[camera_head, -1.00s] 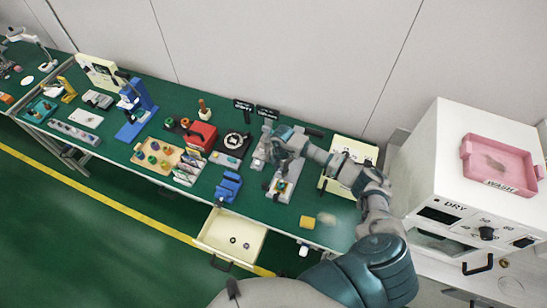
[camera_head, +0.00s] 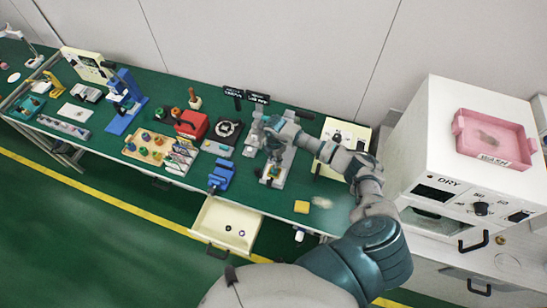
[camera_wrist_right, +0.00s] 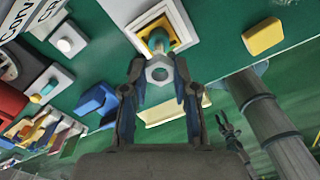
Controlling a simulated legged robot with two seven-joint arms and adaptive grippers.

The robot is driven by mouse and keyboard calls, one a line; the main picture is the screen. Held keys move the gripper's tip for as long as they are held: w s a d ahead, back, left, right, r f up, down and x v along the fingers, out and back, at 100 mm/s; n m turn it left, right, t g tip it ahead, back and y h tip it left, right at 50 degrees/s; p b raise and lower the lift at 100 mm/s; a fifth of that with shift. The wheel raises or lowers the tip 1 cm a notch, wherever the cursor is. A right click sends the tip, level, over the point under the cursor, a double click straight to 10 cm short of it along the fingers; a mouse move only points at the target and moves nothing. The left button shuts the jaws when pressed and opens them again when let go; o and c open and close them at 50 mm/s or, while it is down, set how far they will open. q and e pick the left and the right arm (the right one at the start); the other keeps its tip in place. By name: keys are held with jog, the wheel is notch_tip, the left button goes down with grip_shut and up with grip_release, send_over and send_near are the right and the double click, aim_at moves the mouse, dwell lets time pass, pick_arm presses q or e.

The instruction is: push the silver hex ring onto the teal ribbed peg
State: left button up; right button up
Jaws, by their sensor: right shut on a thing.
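In the right wrist view, my right gripper (camera_wrist_right: 159,88) is shut on the silver hex ring (camera_wrist_right: 159,73), its hole facing the camera. The teal ribbed peg (camera_wrist_right: 158,39) stands on a yellow and white base just above the ring in that picture. The ring is not around the peg there; whether they touch is unclear.
A yellow block (camera_head: 301,207) lies right of the base. A blue fixture (camera_head: 221,176) and a round dark fixture (camera_head: 229,129) stand to the left. An open drawer (camera_head: 208,240) juts from the bench front. A white dryer (camera_head: 437,135) stands at the right.

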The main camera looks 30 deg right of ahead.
notch_tip(320, 180, down, 2)
jog(key=shift+w+d+b, duration=0.1)
jog(key=shift+b, duration=0.3)
jog(key=shift+f, duration=0.15)
jog(key=shift+a, duration=0.45)
jog(key=shift+a+r, duration=0.15)
jog(key=shift+r, duration=0.05)
jog(key=shift+d+f, duration=0.1)
jog(key=shift+d, duration=0.5)
pick_arm(q)
jog(key=shift+d+f, duration=0.15)
jog(key=shift+f, duration=0.45)
jog(key=shift+a, duration=0.25)
pick_arm(e)
jog(key=shift+a, duration=0.3)
pick_arm(q)
jog(key=shift+a, duration=0.15)
